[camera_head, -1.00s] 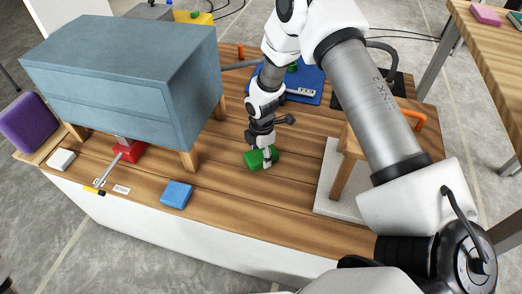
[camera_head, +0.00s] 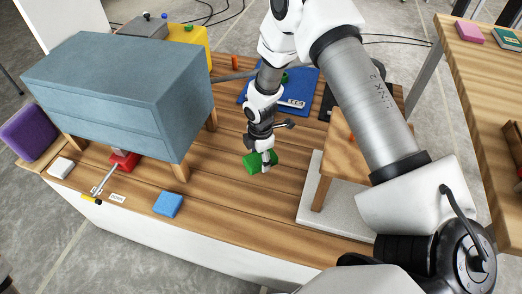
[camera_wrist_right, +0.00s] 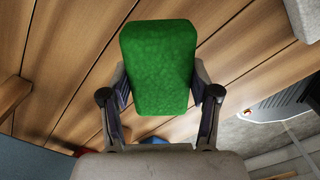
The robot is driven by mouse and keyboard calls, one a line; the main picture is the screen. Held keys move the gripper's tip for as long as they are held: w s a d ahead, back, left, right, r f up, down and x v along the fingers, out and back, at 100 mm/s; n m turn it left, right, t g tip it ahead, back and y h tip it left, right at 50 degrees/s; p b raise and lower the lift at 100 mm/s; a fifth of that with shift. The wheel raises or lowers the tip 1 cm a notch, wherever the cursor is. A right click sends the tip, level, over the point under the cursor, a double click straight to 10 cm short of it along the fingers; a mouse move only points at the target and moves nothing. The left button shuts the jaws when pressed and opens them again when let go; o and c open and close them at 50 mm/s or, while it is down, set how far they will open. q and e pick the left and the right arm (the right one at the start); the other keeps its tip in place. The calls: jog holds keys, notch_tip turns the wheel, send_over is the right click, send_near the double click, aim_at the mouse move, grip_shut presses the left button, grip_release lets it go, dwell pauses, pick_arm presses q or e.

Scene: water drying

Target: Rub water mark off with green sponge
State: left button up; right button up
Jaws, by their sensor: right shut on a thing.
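The green sponge (camera_head: 254,164) is a bright green block over the wooden tabletop, between the blue-grey cabinet and a wooden stool. My right gripper (camera_head: 265,166) points down and is shut on it. In the right wrist view the green sponge (camera_wrist_right: 158,65) sits between the two fingers of the right gripper (camera_wrist_right: 160,98), with plank surface behind it. The sponge looks tilted and seems lifted off the table, but its exact height is hard to tell. I cannot make out a water mark in either view. My left gripper is not in view.
The blue-grey cabinet (camera_head: 120,90) stands on legs at left. A blue block (camera_head: 168,204), white block (camera_head: 61,167) and red object (camera_head: 124,162) lie near the front edge. A wooden stool (camera_head: 345,150) stands on a grey slab (camera_head: 335,222). Planks before the gripper are clear.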

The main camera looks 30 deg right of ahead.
jog(key=shift+r+p, duration=0.8)
jog(key=shift+r, duration=0.35)
